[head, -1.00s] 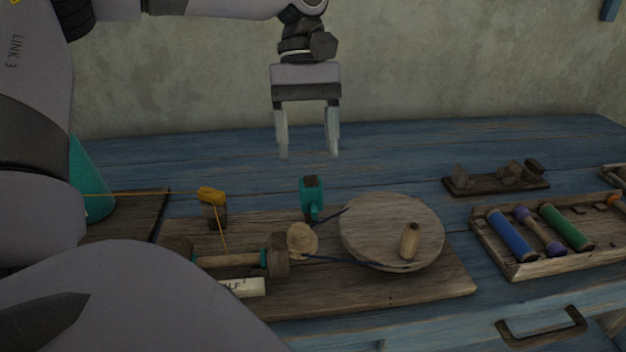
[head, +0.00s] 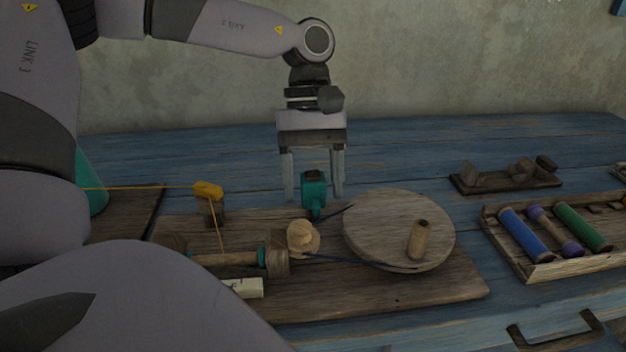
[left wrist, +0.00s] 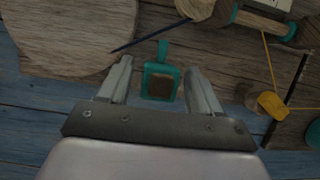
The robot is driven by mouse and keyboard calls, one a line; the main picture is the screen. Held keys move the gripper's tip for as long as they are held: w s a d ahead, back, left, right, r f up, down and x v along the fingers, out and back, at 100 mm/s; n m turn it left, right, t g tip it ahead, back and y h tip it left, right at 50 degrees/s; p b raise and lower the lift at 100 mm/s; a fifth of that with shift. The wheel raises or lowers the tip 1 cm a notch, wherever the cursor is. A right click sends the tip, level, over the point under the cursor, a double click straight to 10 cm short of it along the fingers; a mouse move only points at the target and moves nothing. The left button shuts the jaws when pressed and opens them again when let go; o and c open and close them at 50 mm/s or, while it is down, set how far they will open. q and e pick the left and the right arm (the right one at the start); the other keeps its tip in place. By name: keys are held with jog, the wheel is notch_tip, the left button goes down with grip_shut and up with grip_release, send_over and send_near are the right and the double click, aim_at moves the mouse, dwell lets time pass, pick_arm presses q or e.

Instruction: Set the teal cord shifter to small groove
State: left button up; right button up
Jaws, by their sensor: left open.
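The teal cord shifter (head: 314,192) stands upright on the wooden base board (head: 390,302), behind the stepped wooden pulley (head: 303,238) and left of the large wheel (head: 398,230). It has a brown top, and it also shows in the left wrist view (left wrist: 161,82). My left gripper (head: 314,196) points down and is open, with one finger on each side of the shifter's upper part. In the left wrist view (left wrist: 157,84) gaps show between the fingers and the shifter. A dark cord (head: 345,262) runs between pulley and wheel. Which groove it lies in is too small to tell. My right gripper is not in view.
A yellow guide (head: 208,190) with orange thread stands left of the shifter. A teal cone (head: 92,182) is at far left, partly hidden by my arm. A tray of spools (head: 540,272) and a small wooden rack (head: 500,184) lie right. The back of the blue table is clear.

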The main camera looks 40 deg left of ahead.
pick_arm(q)
grip_shut()
jog(key=shift+w+r+p, duration=0.1)
jog(key=shift+r+p, duration=0.45)
jog(key=shift+r, duration=0.7)
jog(key=shift+c, duration=0.7)
grip_release()
jog(key=shift+o, duration=0.7)
jog(key=p+v, duration=0.1)
jog(key=v, duration=0.6)
jog(key=shift+a, duration=0.1)
